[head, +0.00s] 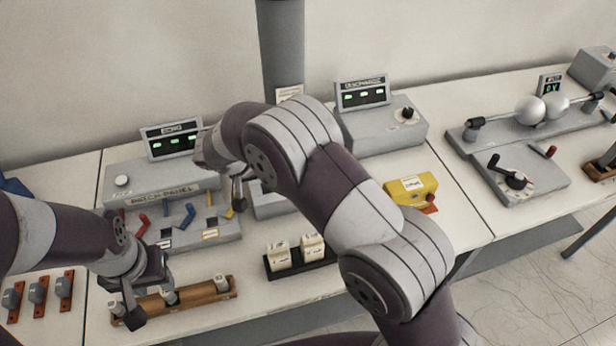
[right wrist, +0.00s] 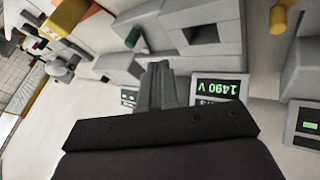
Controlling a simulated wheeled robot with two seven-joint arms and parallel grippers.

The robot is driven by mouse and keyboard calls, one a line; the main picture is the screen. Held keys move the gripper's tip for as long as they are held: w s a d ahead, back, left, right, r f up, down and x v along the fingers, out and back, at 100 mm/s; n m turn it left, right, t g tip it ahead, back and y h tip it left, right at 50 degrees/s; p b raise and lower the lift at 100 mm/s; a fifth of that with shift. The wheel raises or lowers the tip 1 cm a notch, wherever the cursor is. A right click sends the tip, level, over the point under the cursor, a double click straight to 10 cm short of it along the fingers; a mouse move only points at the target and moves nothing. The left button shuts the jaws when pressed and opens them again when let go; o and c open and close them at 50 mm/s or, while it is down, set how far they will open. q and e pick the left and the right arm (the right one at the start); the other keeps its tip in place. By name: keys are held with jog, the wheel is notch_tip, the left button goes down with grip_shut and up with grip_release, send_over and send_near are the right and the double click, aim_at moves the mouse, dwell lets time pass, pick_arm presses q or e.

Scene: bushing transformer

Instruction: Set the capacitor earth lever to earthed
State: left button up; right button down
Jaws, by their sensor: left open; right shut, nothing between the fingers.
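I cannot make out the capacitor earth lever for certain; my right arm hides part of the bench's middle in the head view. My right gripper (head: 238,190) is shut and empty, pointing down beside a grey block (head: 270,206). In the right wrist view its closed fingers (right wrist: 156,85) show near a display reading 1490 V (right wrist: 219,92), seen upside down. A green-ended part (right wrist: 133,38) sticks out of grey housing there; I cannot tell whether it is the lever. My left gripper (head: 142,300) is open and empty, above the wooden rack at front left.
The patch panel (head: 162,198) with coloured plugs is at left. The wooden rack (head: 197,296) holds white pegs. A yellow box (head: 410,189) and a discharge unit (head: 383,128) lie right of my right arm. Two spheres on a stand (head: 543,108) are at far right.

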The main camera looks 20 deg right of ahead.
jog(key=shift+r, duration=0.1)
jog(key=shift+d, duration=0.1)
jog(key=b+x, duration=0.1)
jog(key=x, duration=0.1)
jog(key=shift+f, duration=0.35)
jog(key=p+x, duration=0.3)
jog(key=x, duration=0.3)
jog(key=shift+w+d+f, duration=0.1)
jog(key=shift+w+d, duration=0.05)
jog(key=shift+d, duration=0.2)
jog(key=d+p, duration=0.2)
jog(key=d, duration=0.1)
jog(key=shift+d+f, duration=0.15)
jog(key=shift+f, duration=0.05)
jog(key=shift+d+f, duration=0.15)
jog(key=shift+d, duration=0.35)
jog(key=shift+a, duration=0.1)
